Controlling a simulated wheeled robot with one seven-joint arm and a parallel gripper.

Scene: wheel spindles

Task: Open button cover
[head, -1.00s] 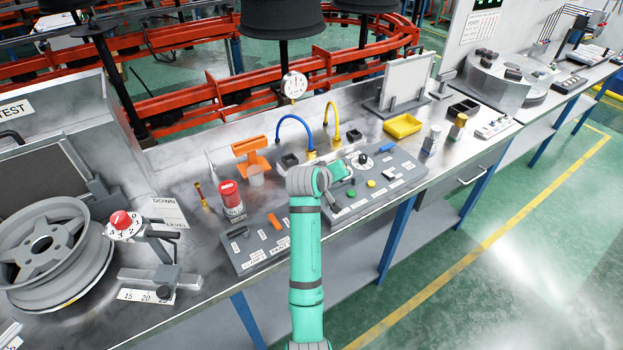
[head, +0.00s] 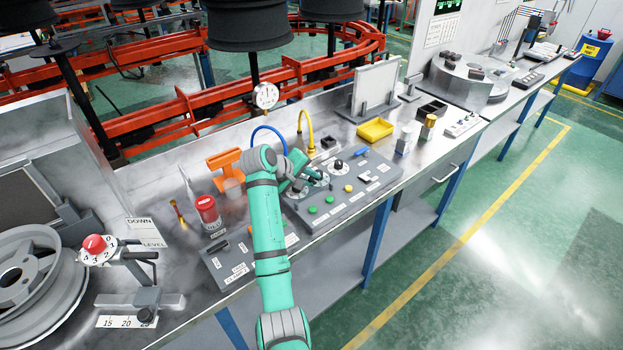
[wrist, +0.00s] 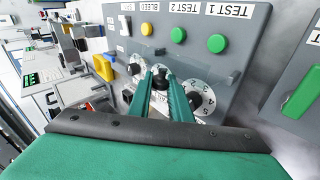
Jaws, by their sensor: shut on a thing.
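The grey control panel (head: 345,195) stands on the bench. In the wrist view its face (wrist: 240,20) carries green and yellow buttons labelled TEST 1, TEST 2 and BLEED. A faint see-through strip (wrist: 140,52) lies below these buttons; I cannot tell for sure that it is the button cover. My gripper (wrist: 160,75) is at the panel, its two green fingers close together around a small black part. What that part belongs to is unclear. In the head view my gripper (head: 297,184) is by the left dial, partly hidden by my wrist.
White numbered dials (wrist: 204,95) with dark knobs sit close beside my fingers. A second panel (head: 237,267) and a red-topped can (head: 207,212) stand left of my arm. Blue (head: 268,129) and yellow (head: 309,125) hoses rise behind. A yellow tray (head: 375,130) stands behind the panel to the right.

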